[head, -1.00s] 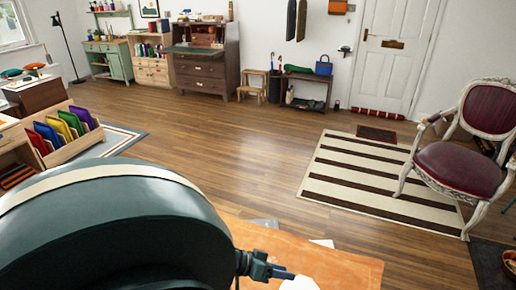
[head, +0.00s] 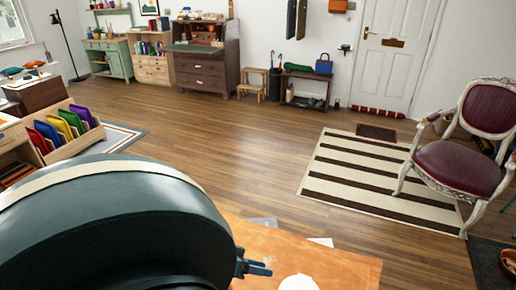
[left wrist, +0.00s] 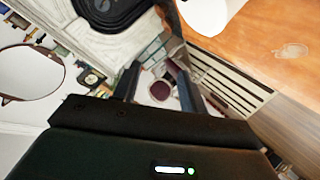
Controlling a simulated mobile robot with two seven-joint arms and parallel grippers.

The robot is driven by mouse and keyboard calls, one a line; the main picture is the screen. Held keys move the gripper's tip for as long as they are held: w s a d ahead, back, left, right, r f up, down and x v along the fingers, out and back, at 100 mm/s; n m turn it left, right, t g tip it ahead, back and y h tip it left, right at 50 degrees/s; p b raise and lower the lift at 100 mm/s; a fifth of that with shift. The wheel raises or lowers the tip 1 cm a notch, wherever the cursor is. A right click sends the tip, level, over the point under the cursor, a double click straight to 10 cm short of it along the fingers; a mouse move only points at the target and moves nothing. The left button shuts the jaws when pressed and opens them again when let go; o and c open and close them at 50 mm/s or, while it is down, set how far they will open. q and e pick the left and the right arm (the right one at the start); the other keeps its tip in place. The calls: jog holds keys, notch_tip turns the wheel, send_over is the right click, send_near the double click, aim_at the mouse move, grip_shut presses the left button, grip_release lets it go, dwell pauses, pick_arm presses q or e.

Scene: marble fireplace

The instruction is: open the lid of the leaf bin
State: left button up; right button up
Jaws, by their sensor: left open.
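I cannot make out the leaf bin or its lid in either view. My left gripper (head: 260,268) shows at the bottom of the head view, beside the large dark teal arm part that fills the lower left. It is over the left side of an orange-brown wooden top (head: 335,265). In the left wrist view its two dark fingers (left wrist: 157,88) stand apart with nothing held between them. A white rounded thing (head: 298,283) sits on the wooden top, right of the gripper and cut by the frame edge. My right gripper is not in view.
Beyond is open wooden floor, a striped rug (head: 350,175) and a red chair (head: 458,168). A box of coloured folders (head: 65,135) is at left. The wrist view shows a round mirror (left wrist: 28,72).

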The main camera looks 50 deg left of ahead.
pick_arm(q)
jog(key=shift+s, duration=0.15)
dwell(0.3)
jog(key=v, duration=1.3)
jog(key=shift+r, duration=0.1)
